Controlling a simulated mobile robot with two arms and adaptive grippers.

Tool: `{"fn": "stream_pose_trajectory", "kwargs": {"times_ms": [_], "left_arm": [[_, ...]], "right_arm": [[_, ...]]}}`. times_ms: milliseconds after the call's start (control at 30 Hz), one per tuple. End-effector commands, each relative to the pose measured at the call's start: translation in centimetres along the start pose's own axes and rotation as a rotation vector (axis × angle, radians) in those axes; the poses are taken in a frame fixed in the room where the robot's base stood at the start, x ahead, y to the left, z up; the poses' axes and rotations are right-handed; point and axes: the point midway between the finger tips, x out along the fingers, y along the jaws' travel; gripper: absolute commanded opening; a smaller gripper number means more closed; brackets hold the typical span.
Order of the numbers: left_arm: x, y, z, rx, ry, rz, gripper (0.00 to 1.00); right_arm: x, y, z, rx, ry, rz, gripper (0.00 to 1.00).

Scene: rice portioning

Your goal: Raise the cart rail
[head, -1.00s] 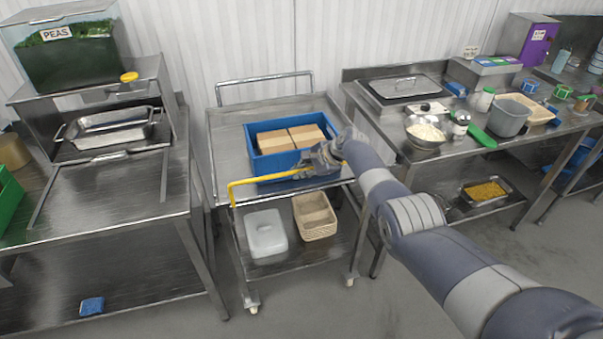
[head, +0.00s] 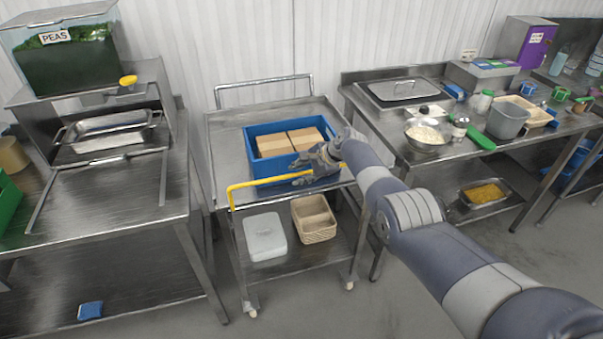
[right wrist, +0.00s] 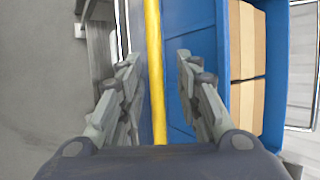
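The cart rail is a yellow bar (head: 258,183) at the front edge of the metal cart (head: 226,143). It stands a little above the cart's top shelf, with a bent post at its left end. My right gripper (head: 305,172) is at the rail's right part, before the blue crate. In the right wrist view the open gripper (right wrist: 158,82) has one finger on each side of the yellow rail (right wrist: 153,40). Neither finger visibly presses on it. My left gripper is not in view.
The blue crate (head: 252,150) with cardboard boxes (head: 306,138) is close behind the rail. A white lidded tub (head: 265,237) and a beige basket (head: 315,232) sit on the lower shelf. Steel tables (head: 110,215) stand left and right. Floor in front is clear.

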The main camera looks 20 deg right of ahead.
Motion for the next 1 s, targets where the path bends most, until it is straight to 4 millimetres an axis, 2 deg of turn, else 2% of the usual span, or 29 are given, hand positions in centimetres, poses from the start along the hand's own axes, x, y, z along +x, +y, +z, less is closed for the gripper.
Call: {"fn": "stream_pose_trajectory", "kwargs": {"times_ms": [233,467,733,1000], "left_arm": [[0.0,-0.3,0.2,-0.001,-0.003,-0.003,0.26],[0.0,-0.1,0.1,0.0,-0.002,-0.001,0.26],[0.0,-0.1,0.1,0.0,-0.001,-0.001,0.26],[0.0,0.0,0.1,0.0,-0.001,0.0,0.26]], "right_arm": [[-0.2,0.1,-0.1,0.0,0.001,0.001,0.31],[-1.3,0.0,-0.2,0.0,0.0,0.0,0.31],[-3.2,0.1,-0.1,-0.001,0.002,0.0,0.31],[-6.2,0.1,-0.1,-0.001,0.002,0.0,0.31]]}}
